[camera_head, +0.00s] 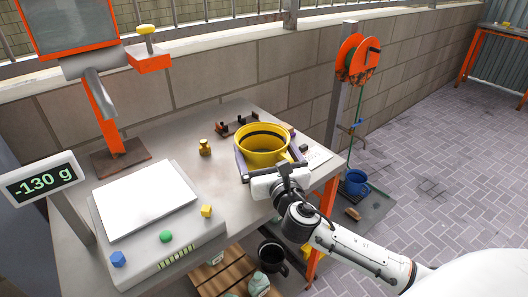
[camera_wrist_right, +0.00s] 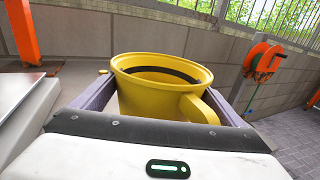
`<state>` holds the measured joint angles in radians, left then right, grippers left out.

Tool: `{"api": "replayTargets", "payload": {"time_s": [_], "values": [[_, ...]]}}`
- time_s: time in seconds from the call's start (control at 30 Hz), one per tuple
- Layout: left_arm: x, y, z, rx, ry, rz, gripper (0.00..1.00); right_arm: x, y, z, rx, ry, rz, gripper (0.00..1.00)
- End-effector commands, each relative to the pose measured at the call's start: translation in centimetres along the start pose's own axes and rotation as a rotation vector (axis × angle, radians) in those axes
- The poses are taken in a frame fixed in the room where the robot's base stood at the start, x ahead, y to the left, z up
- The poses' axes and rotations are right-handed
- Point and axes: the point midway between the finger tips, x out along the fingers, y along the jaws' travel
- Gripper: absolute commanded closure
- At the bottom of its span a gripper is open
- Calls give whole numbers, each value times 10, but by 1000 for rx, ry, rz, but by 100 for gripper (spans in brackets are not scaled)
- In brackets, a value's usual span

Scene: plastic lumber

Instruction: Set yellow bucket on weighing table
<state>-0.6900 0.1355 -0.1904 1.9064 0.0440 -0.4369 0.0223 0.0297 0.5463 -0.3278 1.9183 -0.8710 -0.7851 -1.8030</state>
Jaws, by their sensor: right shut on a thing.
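The yellow bucket (camera_head: 263,146) is between the two jaws of my right gripper (camera_head: 264,160), over the right part of the grey weighing table (camera_head: 150,170). The gripper is shut on it. In the right wrist view the bucket (camera_wrist_right: 160,88) stands upright between the grey fingers, its handle to the right and a dark band inside. Whether its base touches the table is hidden by the gripper. A scale with a white plate (camera_head: 145,200) is on the table's left part, its plate empty. Its display (camera_head: 40,180) reads -130 g. My left gripper is not in view.
A brass weight (camera_head: 205,147) and a dark rack (camera_head: 237,124) are near the bucket. An orange stand (camera_head: 104,115) rises behind the scale. Coloured knobs line the scale's front. An orange reel post (camera_head: 345,90) and a blue bucket (camera_head: 356,183) are to the right. A wooden pallet (camera_head: 210,275) lies below.

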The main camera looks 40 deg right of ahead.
Motion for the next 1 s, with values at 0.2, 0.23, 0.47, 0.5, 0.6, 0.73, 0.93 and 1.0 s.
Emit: {"api": "replayTargets", "payload": {"time_s": [0.2,0.23,0.47,0.5,0.6,0.73,0.93,1.0], "values": [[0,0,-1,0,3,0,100,0,0,1,0,-6,1,44],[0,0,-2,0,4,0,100,0,0,1,0,-6,1,44],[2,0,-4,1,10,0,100,0,0,-3,0,-2,1,0],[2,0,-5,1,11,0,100,0,0,-3,0,-2,1,0],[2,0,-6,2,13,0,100,0,0,-3,0,-2,1,0],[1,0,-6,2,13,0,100,-5,0,-2,-1,0,1,0],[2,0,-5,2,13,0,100,-40,0,-3,0,1,3,0],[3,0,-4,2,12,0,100,-56,0,-3,0,1,3,0]]}}
